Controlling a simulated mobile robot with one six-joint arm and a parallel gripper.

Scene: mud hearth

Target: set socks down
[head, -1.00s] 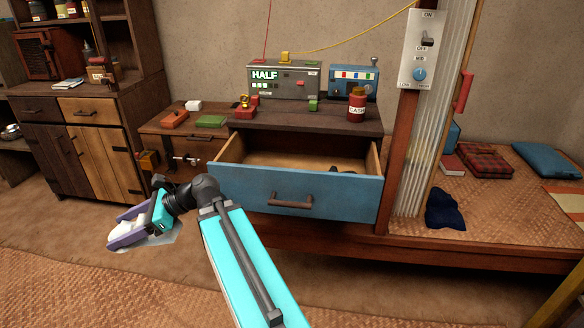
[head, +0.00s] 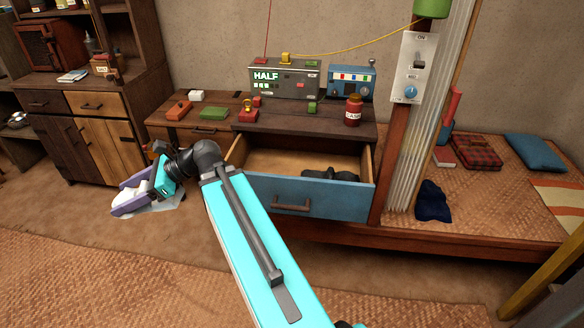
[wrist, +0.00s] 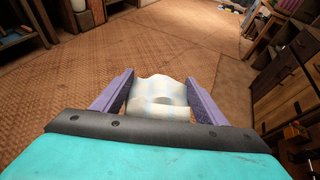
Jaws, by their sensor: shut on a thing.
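My gripper (head: 127,199) is at the left in the head view, low in front of the cabinets and left of the open drawer. Its purple fingers are shut on a pale, soft bundle, apparently the socks (wrist: 160,97), which fills the gap between the fingers in the wrist view. The bundle is cream with faint bluish patches. In the head view the fingers partly hide the socks (head: 133,190). A thin pale sheet-like patch shows just beneath the gripper; I cannot tell what it is.
A blue-fronted drawer (head: 318,199) stands open with a dark thing (head: 331,175) inside. A dark blue cloth (head: 433,202) lies on the matted platform (head: 480,208) at right. Wooden cabinets (head: 84,130) stand at left. The woven floor mat (head: 90,275) is clear.

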